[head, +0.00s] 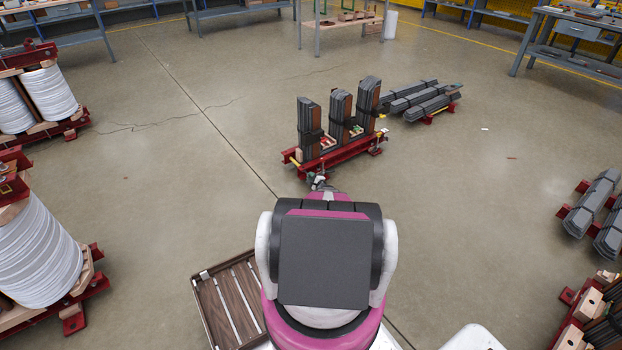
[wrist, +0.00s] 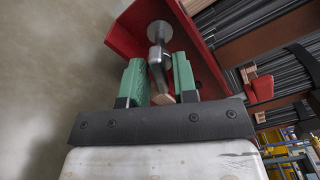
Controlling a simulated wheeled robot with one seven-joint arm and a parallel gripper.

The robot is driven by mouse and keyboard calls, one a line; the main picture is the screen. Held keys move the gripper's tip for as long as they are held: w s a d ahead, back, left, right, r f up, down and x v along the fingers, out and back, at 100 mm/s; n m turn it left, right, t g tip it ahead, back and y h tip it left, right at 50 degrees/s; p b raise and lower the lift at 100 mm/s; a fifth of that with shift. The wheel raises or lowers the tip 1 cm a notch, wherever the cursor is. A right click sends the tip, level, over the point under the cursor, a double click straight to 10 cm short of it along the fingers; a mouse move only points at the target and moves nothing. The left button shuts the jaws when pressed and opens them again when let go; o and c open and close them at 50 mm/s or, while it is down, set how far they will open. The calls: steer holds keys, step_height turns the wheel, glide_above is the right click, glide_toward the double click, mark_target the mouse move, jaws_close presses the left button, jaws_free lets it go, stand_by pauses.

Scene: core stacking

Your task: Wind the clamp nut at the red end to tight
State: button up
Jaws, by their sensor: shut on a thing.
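The red clamp frame (head: 345,156) stands on the floor ahead in the head view, with three upright dark laminated stacks (head: 340,115) on it. My gripper (wrist: 160,75) has green finger pads, one on each side of the metal clamp nut (wrist: 157,55), and is shut on it. The nut sits on a rod with a round grey washer (wrist: 159,31) against the red end channel (wrist: 135,28). A tan rod tip (wrist: 163,99) shows between the fingers. In the head view my arm hides most of the gripper, and the nut is too small to make out.
Bundles of dark laminations (head: 420,98) lie behind the frame, and others (head: 593,203) lie at right. White coils (head: 40,255) on red supports stand at left. A brown slatted tray (head: 228,305) is beside me. The floor around the frame is mostly clear.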

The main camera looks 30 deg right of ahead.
steer(key=shift+m, duration=0.3)
steer(key=m, duration=0.5)
steer(key=shift+m, duration=0.3)
steer(key=m, duration=0.6)
steer(key=shift+f, duration=0.1)
steer(key=shift+m, duration=0.3)
steer(key=o, duration=0.7)
steer(key=shift+c, duration=0.2)
steer(key=shift+s, duration=0.1)
